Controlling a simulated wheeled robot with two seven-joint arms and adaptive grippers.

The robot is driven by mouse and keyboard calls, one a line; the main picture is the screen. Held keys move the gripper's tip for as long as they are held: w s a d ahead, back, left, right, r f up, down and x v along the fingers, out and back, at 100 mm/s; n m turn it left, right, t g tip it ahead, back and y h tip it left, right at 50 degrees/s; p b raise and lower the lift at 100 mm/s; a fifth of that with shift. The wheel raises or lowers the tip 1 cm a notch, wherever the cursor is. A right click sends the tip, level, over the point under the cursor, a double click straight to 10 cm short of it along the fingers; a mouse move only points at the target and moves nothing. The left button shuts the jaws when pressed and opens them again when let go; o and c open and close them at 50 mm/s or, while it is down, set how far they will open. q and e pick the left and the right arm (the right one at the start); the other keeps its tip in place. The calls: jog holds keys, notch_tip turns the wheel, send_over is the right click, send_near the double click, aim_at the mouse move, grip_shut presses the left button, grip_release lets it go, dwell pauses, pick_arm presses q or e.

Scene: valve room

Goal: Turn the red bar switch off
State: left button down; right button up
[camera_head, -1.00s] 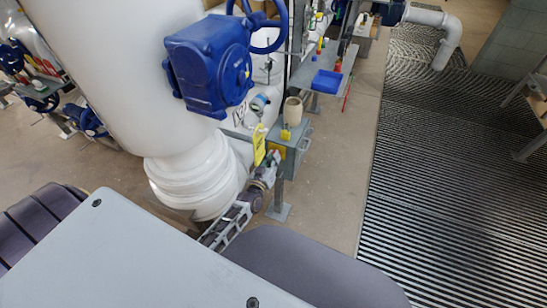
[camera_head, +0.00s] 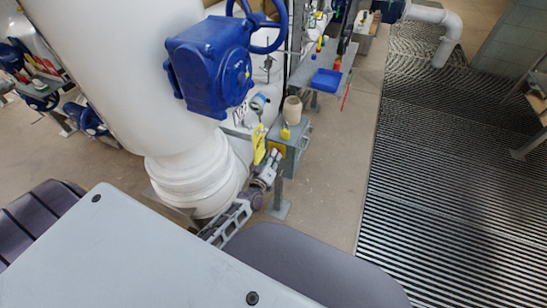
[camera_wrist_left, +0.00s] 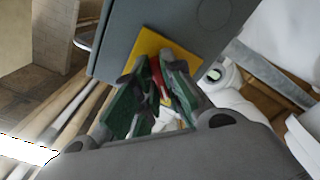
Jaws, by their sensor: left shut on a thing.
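The red bar switch (camera_wrist_left: 157,77) shows in the left wrist view as a short red bar in front of a yellow plate (camera_wrist_left: 151,45) on a grey box. My left gripper (camera_wrist_left: 155,84) is shut on the red bar, with its green-padded fingers on either side of it. The fingers hide part of the bar. In the head view my left gripper (camera_head: 274,160) reaches to the grey box (camera_head: 291,158), just below its yellow plate (camera_head: 277,147). The red bar is hidden there. My right gripper is not in view.
A yellow tag (camera_head: 259,143) hangs close to my left gripper. A large white pipe (camera_head: 130,80) with a blue valve actuator (camera_head: 210,75) stands left of the box. A blue tray (camera_head: 327,80) lies behind. Grated floor (camera_head: 450,190) on the right is open.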

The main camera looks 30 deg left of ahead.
pick_arm(q)
jog(key=c, duration=1.5)
grip_release()
jog(key=shift+s, duration=0.15)
jog(key=shift+s+d, duration=0.2)
jog(key=shift+s, duration=2.75)
jog(key=shift+s+d, duration=0.15)
jog(key=shift+s, duration=2.75)
jog(key=shift+d, duration=0.1)
